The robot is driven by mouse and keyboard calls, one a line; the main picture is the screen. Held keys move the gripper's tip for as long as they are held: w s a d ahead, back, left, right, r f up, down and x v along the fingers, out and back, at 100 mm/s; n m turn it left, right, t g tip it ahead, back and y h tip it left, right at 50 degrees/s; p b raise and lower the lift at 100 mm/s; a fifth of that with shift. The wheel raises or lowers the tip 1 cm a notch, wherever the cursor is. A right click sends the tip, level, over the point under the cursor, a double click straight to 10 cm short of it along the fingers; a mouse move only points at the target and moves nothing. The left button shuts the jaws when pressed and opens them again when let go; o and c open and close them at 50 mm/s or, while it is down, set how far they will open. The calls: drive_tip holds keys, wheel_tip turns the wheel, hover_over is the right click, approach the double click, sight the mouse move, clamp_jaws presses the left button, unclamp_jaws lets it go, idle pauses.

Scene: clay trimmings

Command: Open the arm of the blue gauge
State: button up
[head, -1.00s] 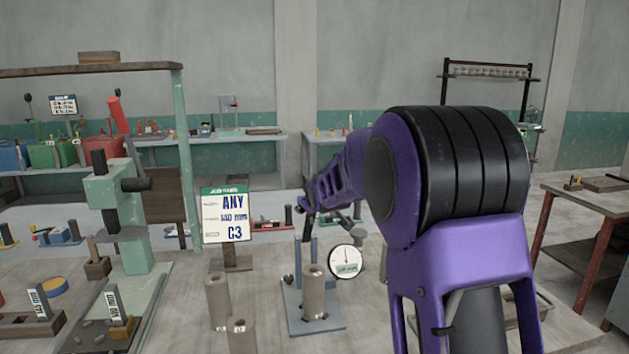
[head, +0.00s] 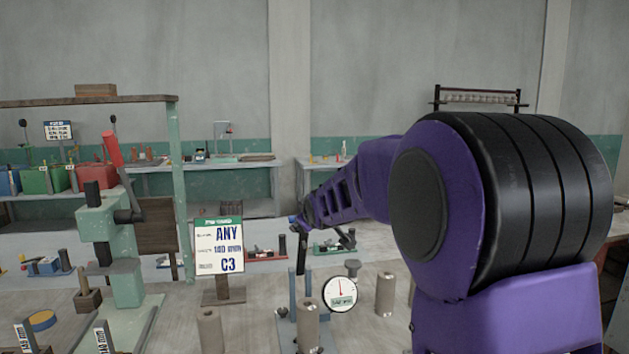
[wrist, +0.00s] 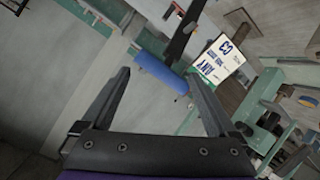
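The blue gauge has blue-grey posts (head: 293,292), a round white dial (head: 340,294) with a red pointer, and a grey cylinder (head: 308,322) at its front. A dark bar, its arm (head: 301,254), stands nearly upright above the posts, with a blue grip at its top. In the wrist view, the blue grip (wrist: 160,74) lies crosswise just beyond my fingertips, attached to the dark bar (wrist: 183,35). My gripper (wrist: 158,76) is open, with nothing clamped between its fingers. In the head view my gripper is small and mostly hidden near the grip.
A sign card (head: 218,247) reading ANY, 140 mm, C3 stands left of the gauge. Loose grey cylinders stand at left (head: 210,328) and right (head: 385,294). Other fixtures (head: 266,254) sit behind.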

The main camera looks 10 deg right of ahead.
drive_tip(key=s+r, duration=0.7)
drive_tip(key=r, duration=0.3)
drive_tip(key=shift+s+r, duration=0.2)
drive_tip(key=shift+s, duration=0.1)
idle(0.6)
drive_tip(key=shift+f+b, duration=0.1)
drive_tip(key=shift+b, duration=0.2)
idle(0.5)
